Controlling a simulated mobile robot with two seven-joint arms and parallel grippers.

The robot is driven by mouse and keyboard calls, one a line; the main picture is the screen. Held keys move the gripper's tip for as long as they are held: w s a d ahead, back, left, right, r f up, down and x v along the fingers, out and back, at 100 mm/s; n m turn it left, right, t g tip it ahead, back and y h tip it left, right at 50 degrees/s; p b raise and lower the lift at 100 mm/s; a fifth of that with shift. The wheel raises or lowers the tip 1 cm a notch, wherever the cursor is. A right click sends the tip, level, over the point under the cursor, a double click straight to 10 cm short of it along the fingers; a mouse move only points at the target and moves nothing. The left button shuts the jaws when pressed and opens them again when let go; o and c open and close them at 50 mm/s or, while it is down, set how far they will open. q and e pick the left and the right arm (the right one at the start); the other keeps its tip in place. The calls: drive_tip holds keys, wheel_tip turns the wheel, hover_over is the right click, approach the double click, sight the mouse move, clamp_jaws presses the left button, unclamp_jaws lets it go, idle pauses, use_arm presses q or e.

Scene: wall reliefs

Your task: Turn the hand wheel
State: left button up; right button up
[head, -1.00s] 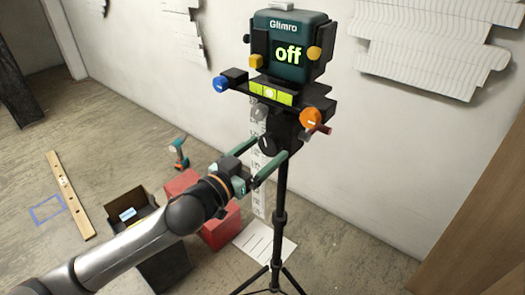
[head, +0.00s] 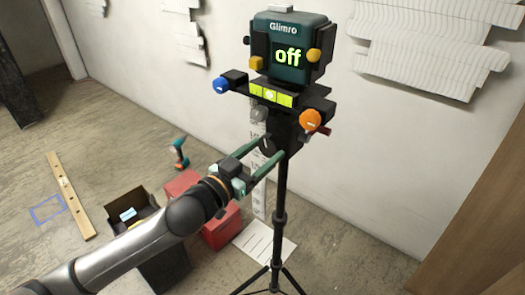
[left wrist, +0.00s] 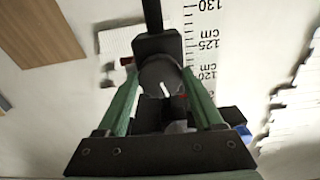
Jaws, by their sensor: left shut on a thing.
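A dark hand wheel (head: 267,143) sits low on the front of the tripod head, below the level bar. In the left wrist view the dark round wheel (left wrist: 160,76) with a white mark lies between the green fingers. My left gripper (head: 270,148) reaches it from the lower left and is shut on it, one finger on each side. The left gripper (left wrist: 162,82) also shows in the left wrist view. The display unit (head: 289,48) on top reads "off". My right gripper is not in view.
A blue knob (head: 221,86), an orange knob (head: 310,120) and a grey knob (head: 259,114) stand close around the wheel. The tripod (head: 279,215) rises from the floor. Red boxes (head: 222,232) and an open black box (head: 118,206) stand below. A drill (head: 180,154) stands behind.

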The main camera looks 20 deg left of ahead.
use_arm(q)
drive_tip(key=shift+r+m+p, duration=0.15)
drive_tip(key=shift+m+p, duration=0.55)
drive_tip(key=shift+m, duration=0.3)
drive_tip(key=shift+m+p, duration=0.5)
drive_tip(key=shift+m, duration=0.3)
drive_tip(key=m+p, duration=0.2)
drive_tip(key=m, duration=0.1)
drive_tip(key=shift+a+m, duration=0.1)
drive_tip(key=shift+m, duration=0.3)
drive_tip(key=m+p, duration=0.1)
drive_tip(key=m, duration=0.1)
drive_tip(key=shift+m, duration=0.4)
drive_tip(key=shift+m+p, duration=0.55)
drive_tip(key=shift+m, duration=0.25)
drive_tip(key=m+p, duration=0.1)
drive_tip(key=m, duration=0.1)
drive_tip(key=shift+r+m, duration=0.1)
drive_tip(key=shift+m, duration=0.3)
drive_tip(key=m+p, duration=0.1)
drive_tip(key=m, duration=0.4)
drive_tip(key=shift+m+p, duration=0.3)
drive_tip(key=shift+p, duration=0.05)
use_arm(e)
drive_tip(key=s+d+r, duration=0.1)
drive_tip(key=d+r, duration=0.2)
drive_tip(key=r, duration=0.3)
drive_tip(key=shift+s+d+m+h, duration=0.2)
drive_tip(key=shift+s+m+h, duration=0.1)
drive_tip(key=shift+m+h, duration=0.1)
